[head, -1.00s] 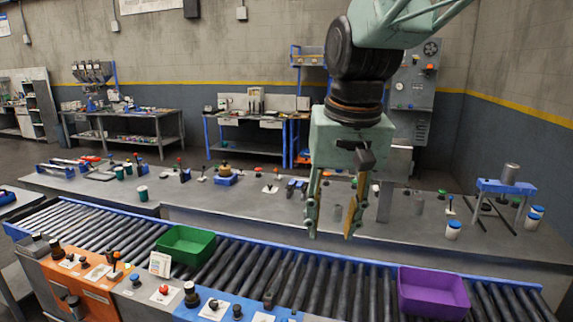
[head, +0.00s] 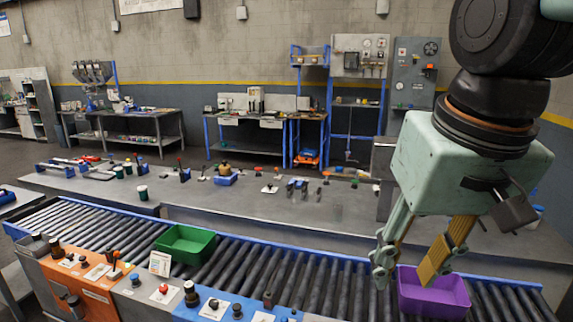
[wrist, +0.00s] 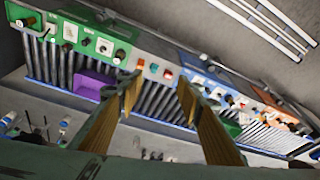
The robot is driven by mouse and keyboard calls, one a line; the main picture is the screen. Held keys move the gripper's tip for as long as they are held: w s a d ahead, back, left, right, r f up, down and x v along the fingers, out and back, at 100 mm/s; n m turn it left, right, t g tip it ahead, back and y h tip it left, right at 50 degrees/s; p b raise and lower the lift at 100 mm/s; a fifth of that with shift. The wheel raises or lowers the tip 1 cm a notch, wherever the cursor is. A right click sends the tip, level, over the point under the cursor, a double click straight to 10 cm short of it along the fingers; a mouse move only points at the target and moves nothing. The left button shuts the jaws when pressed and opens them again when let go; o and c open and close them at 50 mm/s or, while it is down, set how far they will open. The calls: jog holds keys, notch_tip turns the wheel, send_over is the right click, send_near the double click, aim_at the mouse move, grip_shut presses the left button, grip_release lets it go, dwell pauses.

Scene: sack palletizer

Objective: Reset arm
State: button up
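My gripper (head: 410,272) hangs at the right of the head view, in front of the purple bin (head: 445,297) and partly covering it. Its two fingers are spread apart with nothing between them. In the wrist view the open fingers (wrist: 158,92) point toward the roller conveyor (wrist: 160,100), with rollers visible in the gap. The purple bin also shows left of the fingers in the wrist view (wrist: 92,86).
A green bin (head: 185,245) sits on the roller conveyor (head: 330,283) left of centre. Behind it a grey table (head: 300,222) carries several small tools and containers. Control panels with knobs (head: 90,275) line the front edge. The middle of the conveyor is clear.

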jog(key=s+d+f, duration=0.2)
jog(key=s+d, duration=0.1)
jog(key=s, duration=0.8)
jog(key=shift+d+f+t, duration=0.15)
jog(key=shift+f+t, duration=0.05)
jog(key=shift+t, duration=0.2)
jog(key=shift+w, duration=0.1)
jog(key=shift+c, duration=0.4)
